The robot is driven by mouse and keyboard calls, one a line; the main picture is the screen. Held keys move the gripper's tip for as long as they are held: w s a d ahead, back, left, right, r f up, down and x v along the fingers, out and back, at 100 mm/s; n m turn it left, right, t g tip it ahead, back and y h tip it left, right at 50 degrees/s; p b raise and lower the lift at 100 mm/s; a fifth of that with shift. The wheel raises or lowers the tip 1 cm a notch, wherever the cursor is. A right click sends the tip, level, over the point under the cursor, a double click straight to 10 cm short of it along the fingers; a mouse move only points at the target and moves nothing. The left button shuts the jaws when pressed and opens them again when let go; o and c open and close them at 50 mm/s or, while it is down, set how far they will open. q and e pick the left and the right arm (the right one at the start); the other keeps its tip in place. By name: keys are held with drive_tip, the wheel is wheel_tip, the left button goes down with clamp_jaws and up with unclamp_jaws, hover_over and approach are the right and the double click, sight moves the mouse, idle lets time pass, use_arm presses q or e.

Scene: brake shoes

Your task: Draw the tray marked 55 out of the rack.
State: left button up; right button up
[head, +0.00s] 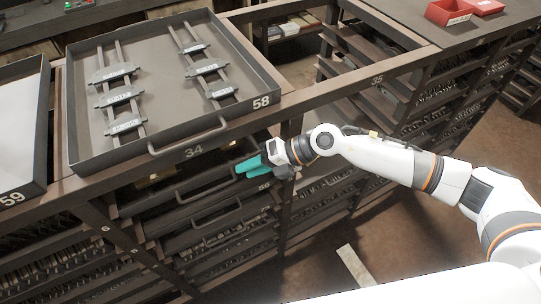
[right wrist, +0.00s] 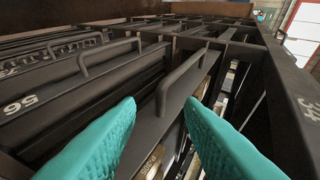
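No number 55 is readable in either view. In the head view my right gripper (head: 243,169) is at the rack front, below the rail marked 34 and just above the tray marked 56 (head: 264,186). In the right wrist view my right gripper (right wrist: 160,104) is open. Its teal fingers spread either side of a dark bar handle (right wrist: 185,78), with no clear contact. That handle is on the tray front between the 34 rail and the tray marked 56 (right wrist: 22,106); its label does not show. My left gripper is out of view.
The rack (head: 193,152) holds several lower trays with handles. On top lies tray 58 (head: 170,152) with brake shoes, beside tray 59 (head: 30,184). Red bins (head: 450,12) stand at the back right. The floor (head: 400,240) before the rack is mostly clear, with a pale strip on it.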

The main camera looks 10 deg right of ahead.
drive_tip(key=x, duration=0.3)
drive_tip(key=shift+a+f, duration=0.15)
drive_tip(key=shift+a, duration=0.15)
drive_tip(key=shift+c, duration=0.3)
clamp_jaws()
idle(1.0)
